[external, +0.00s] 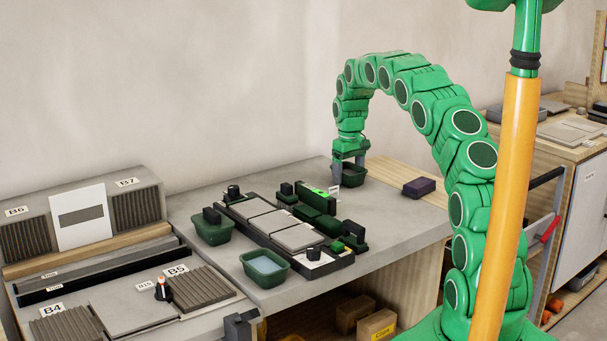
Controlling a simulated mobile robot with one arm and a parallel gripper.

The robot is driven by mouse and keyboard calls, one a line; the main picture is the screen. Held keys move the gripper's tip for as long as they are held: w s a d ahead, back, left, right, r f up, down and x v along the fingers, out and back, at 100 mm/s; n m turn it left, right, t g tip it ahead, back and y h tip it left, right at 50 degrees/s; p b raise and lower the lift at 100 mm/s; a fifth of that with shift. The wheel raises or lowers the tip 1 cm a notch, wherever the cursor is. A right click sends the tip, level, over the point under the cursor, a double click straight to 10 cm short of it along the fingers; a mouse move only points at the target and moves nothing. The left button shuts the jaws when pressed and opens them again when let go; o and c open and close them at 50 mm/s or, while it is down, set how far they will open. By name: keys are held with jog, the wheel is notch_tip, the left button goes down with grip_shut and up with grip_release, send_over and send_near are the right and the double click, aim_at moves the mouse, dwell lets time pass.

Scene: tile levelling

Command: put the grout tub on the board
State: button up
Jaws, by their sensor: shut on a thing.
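My gripper (351,163) is shut on a small dark green tub (353,179) near the back of the grey worktop. The tub is upright. It is at the left end of a light wooden board (388,174); I cannot tell whether it touches the board or is just above it. The gripper's fingers hide part of the tub and its contents.
A dark purple block (419,187) is at the board's front edge. A tile-levelling rig (270,225) with grey tiles fills the middle of the worktop.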

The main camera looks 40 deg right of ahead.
jog(key=shift+f, duration=0.1)
jog(key=o, duration=1.2)
notch_tip(320, 180, up, 12)
jog(key=shift+r, duration=0.15)
jog(key=s+a+r+m+y, duration=0.2)
jog(key=s+a+m+y, duration=0.4)
jog(key=s, duration=0.5)
jog(key=s+a+r+m+y, duration=0.15)
jog(key=s+a+m, duration=0.45)
jog(key=s, duration=0.6)
jog(key=s+a+r+m+y, duration=0.3)
jog(key=s+a+r+m, duration=0.1)
jog(key=s+a+m, duration=0.3)
jog(key=shift+n, duration=0.5)
jog(key=x, duration=1)
jog(key=shift+w+a, duration=0.1)
jog(key=shift+w, duration=0.1)
